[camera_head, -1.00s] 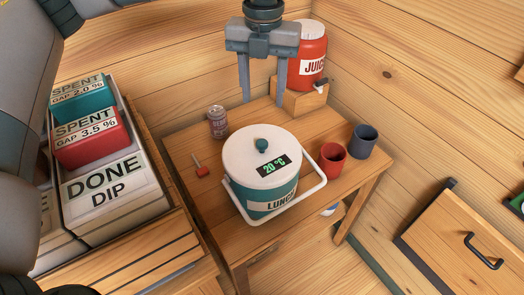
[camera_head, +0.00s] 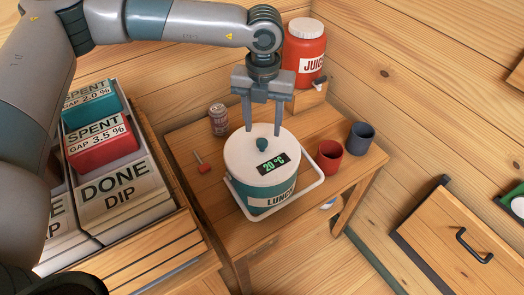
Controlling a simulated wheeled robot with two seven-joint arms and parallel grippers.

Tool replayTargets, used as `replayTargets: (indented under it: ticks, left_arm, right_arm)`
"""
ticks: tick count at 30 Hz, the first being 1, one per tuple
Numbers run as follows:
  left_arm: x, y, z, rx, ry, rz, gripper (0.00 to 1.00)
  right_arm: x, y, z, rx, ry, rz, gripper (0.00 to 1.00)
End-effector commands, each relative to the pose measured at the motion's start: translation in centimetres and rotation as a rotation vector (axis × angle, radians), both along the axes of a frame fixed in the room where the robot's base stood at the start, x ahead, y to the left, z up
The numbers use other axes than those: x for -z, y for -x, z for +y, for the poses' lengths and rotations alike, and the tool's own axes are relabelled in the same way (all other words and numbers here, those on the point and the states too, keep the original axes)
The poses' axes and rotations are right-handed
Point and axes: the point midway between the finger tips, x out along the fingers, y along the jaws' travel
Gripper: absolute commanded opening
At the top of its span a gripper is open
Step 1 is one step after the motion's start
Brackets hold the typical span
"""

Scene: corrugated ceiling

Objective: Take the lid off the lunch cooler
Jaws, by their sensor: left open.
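The lunch cooler (camera_head: 270,199) stands on a small wooden table, a teal drum with a "LUNCH" label and its white handle lowered around the front. Its white lid (camera_head: 240,158) is on, with a teal knob (camera_head: 262,145) in the middle and a display reading 20 °C. My left gripper (camera_head: 263,130) points down just above the knob, with its fingers apart on either side of it. Whether the fingertips reach down to the knob's level is hard to tell. My right gripper is not in view.
A red cup (camera_head: 330,157) and a grey cup (camera_head: 361,138) stand right. A red juice jug (camera_head: 303,55) is behind. Crates with DONE and SPENT boxes (camera_head: 98,145) stand left.

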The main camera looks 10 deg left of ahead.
Motion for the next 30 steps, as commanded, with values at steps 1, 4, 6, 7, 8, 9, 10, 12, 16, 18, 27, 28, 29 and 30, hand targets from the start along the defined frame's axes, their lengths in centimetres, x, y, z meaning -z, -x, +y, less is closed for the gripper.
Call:
replayTargets:
  ticks: [1,4,6,7,8,9,10,12,16,18,27,28,29,30]
  left_arm:
    - [0.0,0.0,0.0,0.000,0.000,0.000,0.46]
    - [0.3,0.0,0.0,0.000,0.000,0.002,0.46]
    - [0.7,0.0,0.1,0.000,-0.002,0.002,0.46]
    - [1.0,0.0,0.1,0.000,-0.001,0.002,0.46]
    - [1.2,0.1,0.1,0.000,-0.001,0.002,0.46]
    - [1.6,0.1,0.2,0.000,-0.002,0.003,0.46]
    - [1.9,0.1,0.2,0.000,-0.002,0.004,0.46]
    - [2.6,0.0,0.2,0.000,-0.002,0.002,0.46]
    - [4.3,0.0,0.2,-0.001,-0.001,0.002,0.46]
    - [4.8,0.0,0.2,-0.001,-0.001,0.001,0.46]
    - [5.2,0.0,0.2,0.000,0.000,0.000,0.46]
    - [5.2,0.0,0.2,0.000,0.000,0.000,0.46]
    - [5.2,0.0,0.2,0.000,0.000,0.000,0.46]
    - [5.2,0.0,0.2,0.000,0.000,0.000,0.46]
  right_arm:
    - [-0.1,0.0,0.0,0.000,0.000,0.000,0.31]
    - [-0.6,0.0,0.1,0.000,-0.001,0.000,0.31]
    - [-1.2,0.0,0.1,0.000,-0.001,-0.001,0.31]
    - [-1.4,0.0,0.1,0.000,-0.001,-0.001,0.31]
    - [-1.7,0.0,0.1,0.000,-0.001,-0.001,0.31]
    - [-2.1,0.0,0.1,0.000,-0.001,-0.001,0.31]
    - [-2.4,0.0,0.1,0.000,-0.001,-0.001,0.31]
    - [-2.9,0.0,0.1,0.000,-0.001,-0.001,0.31]
    - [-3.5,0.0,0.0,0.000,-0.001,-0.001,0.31]
    - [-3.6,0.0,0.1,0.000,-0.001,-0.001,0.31]
    - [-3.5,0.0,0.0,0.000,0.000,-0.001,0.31]
    - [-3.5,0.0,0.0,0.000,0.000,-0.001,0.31]
    - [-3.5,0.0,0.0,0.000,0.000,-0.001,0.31]
    - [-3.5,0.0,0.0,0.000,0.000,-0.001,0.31]
